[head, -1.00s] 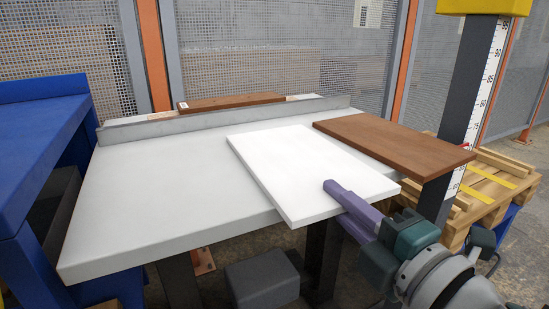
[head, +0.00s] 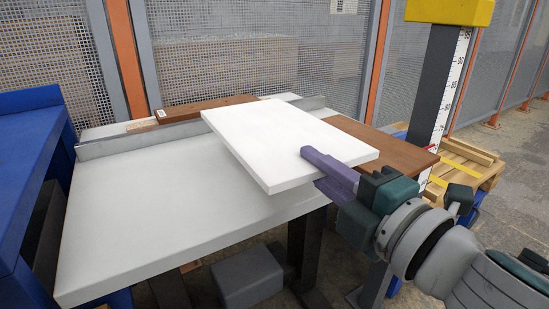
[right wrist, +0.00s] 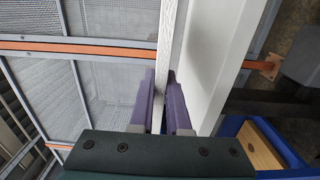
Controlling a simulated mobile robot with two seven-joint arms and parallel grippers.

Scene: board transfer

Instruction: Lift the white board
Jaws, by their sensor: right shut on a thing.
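The white board (head: 282,140) is in the middle of the head view, held above the pale table (head: 150,220). My right gripper (head: 325,172) is shut on its near right edge, one purple finger on top and one below. In the right wrist view the board (right wrist: 166,45) shows edge-on between the two purple fingers of the gripper (right wrist: 165,100), apart from the table top (right wrist: 215,50). The board hides part of the brown board (head: 395,150) on the right. My left gripper is not in view.
A metal rail (head: 120,146) runs along the table's back edge, with another brown board (head: 200,108) behind it. A blue bench (head: 30,140) stands at the left. A post with a scale (head: 432,90) and a wooden pallet (head: 470,165) stand at the right. The table's left part is clear.

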